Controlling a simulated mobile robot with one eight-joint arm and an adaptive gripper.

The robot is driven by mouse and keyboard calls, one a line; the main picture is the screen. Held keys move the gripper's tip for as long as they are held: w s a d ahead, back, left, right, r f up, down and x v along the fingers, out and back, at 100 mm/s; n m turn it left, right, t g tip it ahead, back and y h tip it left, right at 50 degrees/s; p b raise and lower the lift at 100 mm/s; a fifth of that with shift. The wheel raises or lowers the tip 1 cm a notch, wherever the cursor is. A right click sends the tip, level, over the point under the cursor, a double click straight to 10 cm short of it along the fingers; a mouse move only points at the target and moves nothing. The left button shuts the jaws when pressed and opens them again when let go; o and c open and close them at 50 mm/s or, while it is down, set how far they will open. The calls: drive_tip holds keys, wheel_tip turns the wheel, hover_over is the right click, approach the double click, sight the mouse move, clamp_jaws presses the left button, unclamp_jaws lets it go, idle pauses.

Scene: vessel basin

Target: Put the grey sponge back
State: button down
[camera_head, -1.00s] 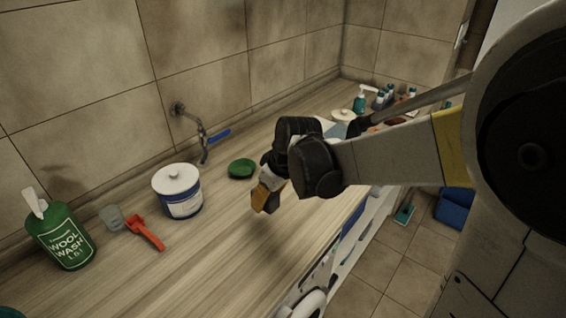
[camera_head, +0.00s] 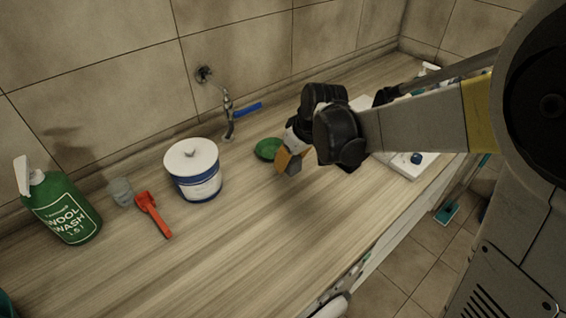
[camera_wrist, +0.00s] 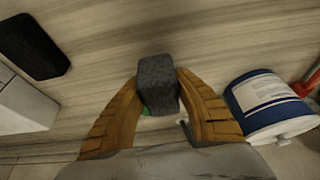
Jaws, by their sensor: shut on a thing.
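My gripper (camera_head: 291,157) is shut on the grey sponge (camera_wrist: 157,84), held between its orange-brown fingers in the wrist view. In the head view the sponge (camera_head: 294,168) shows as a small dark grey piece at the fingertips, above the wooden counter (camera_head: 230,235). A green dish (camera_head: 268,149) lies on the counter just left of and behind my gripper. In the wrist view, a bit of green shows beside the sponge, mostly hidden.
A white and blue tub (camera_head: 194,172), a red-handled brush (camera_head: 153,215), a clear cup (camera_head: 121,192) and a green wool wash bottle (camera_head: 62,207) stand to the left. A tap (camera_head: 229,115) is behind. A black block (camera_wrist: 33,47) lies left in the wrist view. The front counter is clear.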

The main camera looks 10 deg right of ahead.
sight(286, 178)
drive_tip(key=shift+w+a+f, duration=0.25)
drive_tip(key=shift+a+f, duration=0.15)
drive_tip(key=shift+f, duration=0.05)
drive_tip(key=shift+f+b, duration=1.05)
drive_tip(key=shift+f, duration=0.75)
drive_tip(key=shift+d, duration=0.1)
drive_tip(key=shift+f, duration=0.1)
drive_tip(key=c, duration=1)
unclamp_jaws()
